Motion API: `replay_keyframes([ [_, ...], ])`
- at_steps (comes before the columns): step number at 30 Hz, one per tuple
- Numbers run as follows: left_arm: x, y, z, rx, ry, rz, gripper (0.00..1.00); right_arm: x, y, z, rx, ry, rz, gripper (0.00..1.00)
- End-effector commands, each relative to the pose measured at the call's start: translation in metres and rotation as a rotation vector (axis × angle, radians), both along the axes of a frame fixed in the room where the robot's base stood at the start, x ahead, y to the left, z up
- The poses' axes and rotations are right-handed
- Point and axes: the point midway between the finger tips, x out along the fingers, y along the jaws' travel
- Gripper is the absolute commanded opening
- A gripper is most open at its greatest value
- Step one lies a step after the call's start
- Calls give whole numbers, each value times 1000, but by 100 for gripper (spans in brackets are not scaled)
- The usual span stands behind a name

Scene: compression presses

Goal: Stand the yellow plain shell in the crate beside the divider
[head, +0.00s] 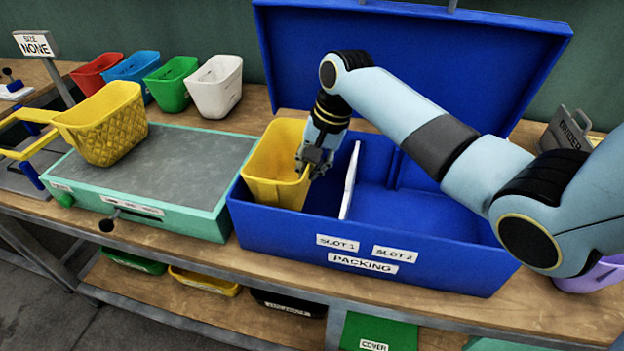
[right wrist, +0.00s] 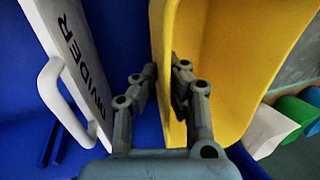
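The yellow plain shell (head: 277,165) stands roughly upright inside the left part of the blue packing crate (head: 283,225), above the SLOT 1 label. The white divider (head: 349,181) stands in the crate to the right of the shell, with a gap between them. My right gripper (head: 312,170) reaches down between shell and divider. In the right wrist view its fingers (right wrist: 166,88) are shut on the side wall of the shell (right wrist: 225,70), one on each face. The divider (right wrist: 72,60) shows at left there. The shell's base is hidden. My left gripper is not in view.
A yellow quilted shell (head: 107,125) stands on the teal-edged grey board (head: 190,165) to the left. Red, blue, green and white bins (head: 215,86) line the back. The crate's right compartment (head: 410,212) looks empty. The open crate lid (head: 420,60) rises behind.

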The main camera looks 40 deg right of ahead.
Motion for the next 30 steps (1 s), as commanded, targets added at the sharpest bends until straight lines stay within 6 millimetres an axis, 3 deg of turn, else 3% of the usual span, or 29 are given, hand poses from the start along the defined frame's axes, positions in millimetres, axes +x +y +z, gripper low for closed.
replay_keyframes([
  [9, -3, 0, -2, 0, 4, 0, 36, 0, 0, -39, 0, 0, 0, 0],
  [19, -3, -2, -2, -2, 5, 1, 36, 0, 0, -41, 0, 0, 0, 0],
  [20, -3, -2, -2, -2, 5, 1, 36, 0, 0, -41, 0, 0, 1, 9],
  [24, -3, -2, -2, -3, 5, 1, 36, 0, 0, -41, 0, 0, 0, 27],
  [30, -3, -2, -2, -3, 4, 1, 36, 0, 0, -41, 0, 0, 0, 29],
])
